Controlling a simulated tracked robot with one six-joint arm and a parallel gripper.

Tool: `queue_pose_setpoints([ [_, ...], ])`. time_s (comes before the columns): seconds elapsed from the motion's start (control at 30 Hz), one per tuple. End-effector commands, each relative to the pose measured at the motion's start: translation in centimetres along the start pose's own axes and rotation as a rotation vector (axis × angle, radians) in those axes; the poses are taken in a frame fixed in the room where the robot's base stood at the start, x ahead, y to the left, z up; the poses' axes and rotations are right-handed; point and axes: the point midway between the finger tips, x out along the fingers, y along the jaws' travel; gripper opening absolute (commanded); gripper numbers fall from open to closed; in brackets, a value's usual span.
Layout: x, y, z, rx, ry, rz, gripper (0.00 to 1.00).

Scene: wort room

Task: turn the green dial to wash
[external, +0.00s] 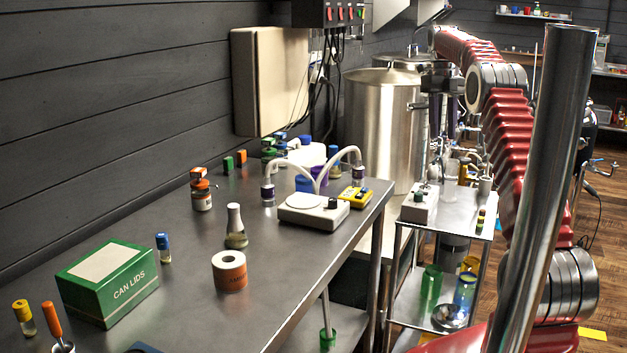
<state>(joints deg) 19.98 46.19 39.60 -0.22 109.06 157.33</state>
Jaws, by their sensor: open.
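My arm rises at the right and bends over at the top. My gripper (443,124) hangs beneath its end, small in the picture, in front of the steel tanks. Its two dark purplish fingers point down with a gap between them. It appears above and apart from the box, with nothing seen between the fingers.
Glassware (451,168) and other small items crowd the cart (447,222) behind the box. A steel tank (377,125) stands behind. The bench (180,285) at left holds a white device (314,213) with a dark knob and a yellow box (355,197). A metal post (548,170) crosses the right foreground.

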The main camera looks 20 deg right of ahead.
Motion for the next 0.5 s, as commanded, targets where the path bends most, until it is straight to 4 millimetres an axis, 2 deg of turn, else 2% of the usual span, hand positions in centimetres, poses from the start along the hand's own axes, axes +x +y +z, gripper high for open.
queue_pose_setpoints([
  [0.2, -0.5, -0.1, -1.3, -0.279, -0.072, 0.016, 0.41],
  [0.5, -0.3, 0.2, -2.3, -0.675, -0.167, -0.001, 0.41],
])
